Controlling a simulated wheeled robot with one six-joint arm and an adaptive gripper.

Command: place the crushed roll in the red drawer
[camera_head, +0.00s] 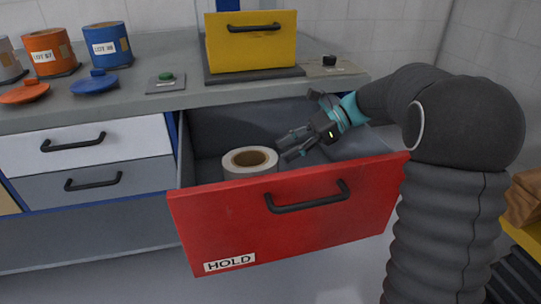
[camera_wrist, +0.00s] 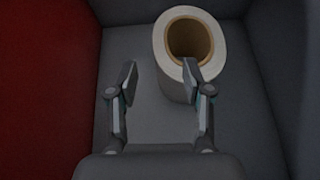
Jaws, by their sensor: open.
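A white roll (camera_head: 250,163) with a tan core stands upright inside the open red drawer (camera_head: 285,222), toward its left side. The drawer front carries a HOLD label and a black handle. In the wrist view the roll (camera_wrist: 172,78) stands on the drawer's grey floor, its top rim looking slightly oval. My gripper (camera_head: 288,147) is inside the drawer, just right of the roll. Its jaws (camera_wrist: 158,78) are open with nothing between them. The right finger overlaps the roll's near rim in the wrist view; I cannot tell whether they touch.
A yellow bin (camera_head: 252,48) stands on the grey counter (camera_head: 150,98) above the drawer. An orange canister (camera_head: 50,55), a blue canister (camera_head: 108,48), loose lids and a green button (camera_head: 166,77) are left of it. The drawer's grey walls stand close around my gripper.

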